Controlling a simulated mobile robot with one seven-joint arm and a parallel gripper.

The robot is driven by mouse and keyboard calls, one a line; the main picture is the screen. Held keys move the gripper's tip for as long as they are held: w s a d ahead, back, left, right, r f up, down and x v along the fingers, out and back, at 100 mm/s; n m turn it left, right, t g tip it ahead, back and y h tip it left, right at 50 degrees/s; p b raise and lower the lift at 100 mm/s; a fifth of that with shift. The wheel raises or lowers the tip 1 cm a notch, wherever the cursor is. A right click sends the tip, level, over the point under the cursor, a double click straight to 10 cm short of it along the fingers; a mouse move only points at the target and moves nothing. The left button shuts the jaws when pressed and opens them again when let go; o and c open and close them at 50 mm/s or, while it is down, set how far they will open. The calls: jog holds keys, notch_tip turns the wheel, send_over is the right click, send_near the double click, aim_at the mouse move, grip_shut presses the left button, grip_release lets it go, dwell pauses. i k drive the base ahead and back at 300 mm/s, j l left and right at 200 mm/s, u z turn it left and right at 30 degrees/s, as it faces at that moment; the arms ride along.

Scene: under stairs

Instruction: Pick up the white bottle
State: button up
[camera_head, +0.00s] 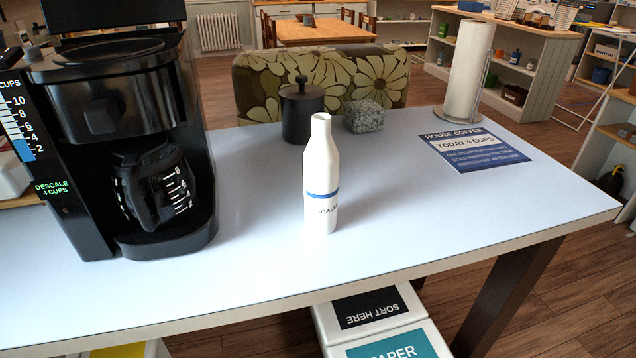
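The white bottle (321,172) stands upright near the middle of the white table (420,215). It has a narrow neck, a blue band and dark lettering on its lower part, partly readable as "DESCALE". Nothing touches it or stands in front of it. My gripper is not in view.
A black coffee maker (120,130) stands to the left. Behind the bottle are a dark lidded canister (302,112) and a grey speckled stone (364,117). A paper towel roll (467,75) and a blue sign (474,148) are at right. The table's front is clear.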

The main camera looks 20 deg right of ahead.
aim_at(321, 157)
jog(key=z, duration=2)
jog(key=k+j+z, duration=0.25)
jog(key=k+j, duration=0.55)
jog(key=j, duration=0.1)
